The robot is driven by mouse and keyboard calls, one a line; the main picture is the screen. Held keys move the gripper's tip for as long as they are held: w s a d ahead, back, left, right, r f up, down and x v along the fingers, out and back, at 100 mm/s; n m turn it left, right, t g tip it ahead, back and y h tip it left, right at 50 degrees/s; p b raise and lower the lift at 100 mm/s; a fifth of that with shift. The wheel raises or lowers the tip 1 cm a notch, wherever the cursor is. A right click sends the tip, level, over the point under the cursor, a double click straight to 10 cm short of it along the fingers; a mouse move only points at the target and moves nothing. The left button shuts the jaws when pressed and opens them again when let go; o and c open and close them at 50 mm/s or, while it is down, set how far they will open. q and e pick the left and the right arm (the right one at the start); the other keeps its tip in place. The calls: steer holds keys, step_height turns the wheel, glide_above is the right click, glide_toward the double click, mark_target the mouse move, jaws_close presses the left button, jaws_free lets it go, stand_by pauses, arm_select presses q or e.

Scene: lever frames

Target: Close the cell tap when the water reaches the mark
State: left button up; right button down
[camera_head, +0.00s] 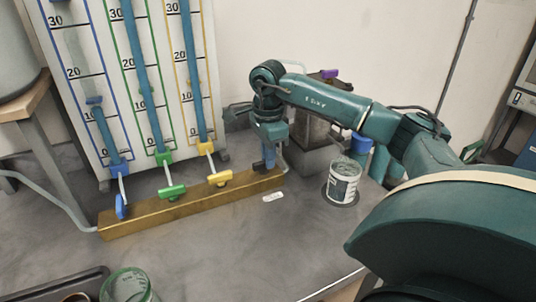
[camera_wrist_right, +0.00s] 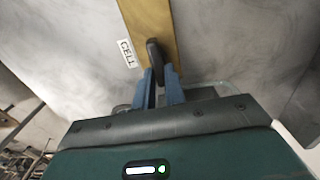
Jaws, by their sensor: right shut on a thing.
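My right gripper (camera_head: 265,163) points down at the right end of the brass bar (camera_head: 150,216). In the right wrist view its two blue fingers (camera_wrist_right: 158,80) are shut on a dark tap lever (camera_wrist_right: 155,54) at the bar's end. A white label reading CELL (camera_wrist_right: 127,53) lies beside it; the label also shows in the head view (camera_head: 273,197). My gripper hides most of this tap in the head view. A white-labelled cup (camera_head: 343,184) stands upright to the right; its water level and any mark are too small to tell. My left gripper is out of view.
A gauge board (camera_head: 84,52) with blue, green and yellow scales stands behind the bar. The bar carries blue (camera_head: 121,207), green (camera_head: 172,192) and yellow (camera_head: 220,178) taps. A green-rimmed jar (camera_head: 128,286) stands in front.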

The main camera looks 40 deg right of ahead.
steer(key=c, duration=1.5)
jaws_free()
steer(key=shift+o, duration=0.2)
steer(key=shift+r, duration=0.1)
step_height(320, 180, up, 13)
steer(key=p, duration=0.2)
